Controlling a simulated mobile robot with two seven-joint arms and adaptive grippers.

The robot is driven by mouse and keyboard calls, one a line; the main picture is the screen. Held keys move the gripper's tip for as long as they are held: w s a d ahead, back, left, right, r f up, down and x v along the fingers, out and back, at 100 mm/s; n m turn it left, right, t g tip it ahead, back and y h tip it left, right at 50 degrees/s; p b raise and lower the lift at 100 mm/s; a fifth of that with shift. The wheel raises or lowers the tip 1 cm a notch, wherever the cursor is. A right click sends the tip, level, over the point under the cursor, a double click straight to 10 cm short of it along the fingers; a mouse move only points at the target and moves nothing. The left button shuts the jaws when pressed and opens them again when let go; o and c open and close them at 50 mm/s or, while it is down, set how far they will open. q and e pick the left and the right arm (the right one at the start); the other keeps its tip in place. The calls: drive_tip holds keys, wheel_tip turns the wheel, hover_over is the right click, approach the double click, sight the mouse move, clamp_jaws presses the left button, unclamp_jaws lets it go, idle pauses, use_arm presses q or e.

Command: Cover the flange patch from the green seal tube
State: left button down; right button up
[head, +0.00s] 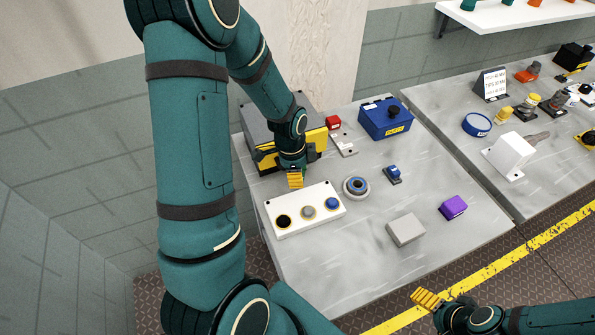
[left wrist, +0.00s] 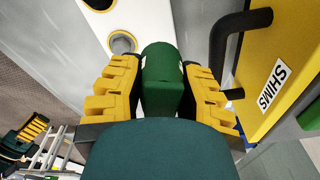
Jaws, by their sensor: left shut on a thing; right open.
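The green seal tube (left wrist: 161,85) shows in the left wrist view, upright in the picture between the yellow fingers of my left gripper (left wrist: 160,88). The fingers are shut on it from both sides. In the head view my left gripper (head: 295,179) points down just behind the white block, and the tube is hidden there. A round grey part with a blue ring (head: 356,187), perhaps the flange, sits on the table to its right. I cannot make out a patch on it. My right gripper (head: 427,298) is open and empty, beyond the table's front edge.
A white block (head: 296,217) with three round spots lies in front. A yellow and grey SHIMS box (head: 255,130) stands close behind. A blue box (head: 385,118), grey block (head: 405,229) and purple block (head: 453,207) stand right.

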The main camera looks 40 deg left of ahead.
use_arm(q)
drive_tip(key=b, duration=0.5)
hover_over(300, 201)
drive_tip(key=a, duration=0.2)
drive_tip(key=shift+w+d+f, duration=0.1)
drive_tip(key=shift+w+f, duration=0.05)
drive_tip(key=shift+f, duration=1.25)
drive_tip(key=shift+w+f, duration=0.15)
drive_tip(key=shift+f, duration=1.2)
drive_tip(key=shift+f+b, duration=0.65)
drive_tip(key=shift+f, duration=0.15)
drive_tip(key=shift+r, duration=0.1)
drive_tip(key=shift+s+d, duration=0.4)
drive_tip(key=shift+d, duration=0.35)
drive_tip(key=shift+w+d, duration=0.2)
drive_tip(key=shift+w, duration=0.25)
